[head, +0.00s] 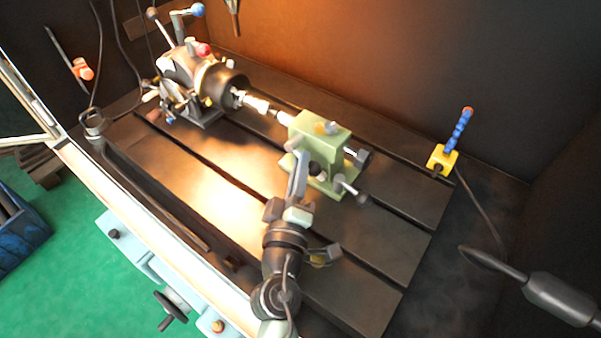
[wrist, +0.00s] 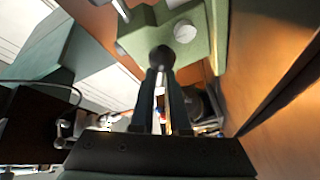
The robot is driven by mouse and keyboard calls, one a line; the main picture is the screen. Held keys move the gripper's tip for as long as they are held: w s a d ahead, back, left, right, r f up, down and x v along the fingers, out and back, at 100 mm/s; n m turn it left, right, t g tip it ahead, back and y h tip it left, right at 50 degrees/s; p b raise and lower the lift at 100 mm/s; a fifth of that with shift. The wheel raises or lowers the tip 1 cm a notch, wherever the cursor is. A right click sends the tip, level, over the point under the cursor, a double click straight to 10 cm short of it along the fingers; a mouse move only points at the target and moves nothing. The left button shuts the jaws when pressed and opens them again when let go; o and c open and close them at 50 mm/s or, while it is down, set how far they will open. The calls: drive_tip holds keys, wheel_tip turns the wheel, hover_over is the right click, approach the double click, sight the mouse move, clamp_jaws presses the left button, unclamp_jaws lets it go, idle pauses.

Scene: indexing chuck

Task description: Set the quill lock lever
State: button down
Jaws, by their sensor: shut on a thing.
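The green tailstock (head: 322,122) stands on the slotted table in the middle of the head view. It also fills the top of the wrist view (wrist: 200,40). My gripper (head: 299,158) reaches up to its near side. In the wrist view, the two dark fingers (wrist: 162,72) are close together, shut on the quill lock lever's dark round knob (wrist: 162,57), in front of the green body. The lever's arm is mostly hidden by the knob and fingers, so its angle cannot be told.
The indexing chuck (head: 228,86) holds a bright shaft that runs to the tailstock. Knobbed handles (head: 362,198) stick out at the tailstock's right. A blue jointed hose on a yellow block (head: 438,158) stands at right. A dark nozzle (head: 555,298) is at lower right.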

drive_tip(key=shift+a+f+b, duration=0.1)
drive_tip(key=shift+f+b, duration=0.2)
drive_tip(key=shift+r, duration=0.25)
drive_tip(key=c, duration=0.9)
unclamp_jaws()
drive_tip(key=s+b, duration=0.1)
drive_tip(key=s, duration=0.3)
drive_tip(key=s+a+b, duration=0.1)
drive_tip(key=s, duration=0.3)
drive_tip(key=s+f+b, duration=0.1)
drive_tip(key=s+b, duration=0.1)
drive_tip(key=s, duration=0.2)
drive_tip(key=shift+a, duration=0.4)
drive_tip(key=shift+s+r, duration=0.1)
drive_tip(key=shift+s, duration=0.3)
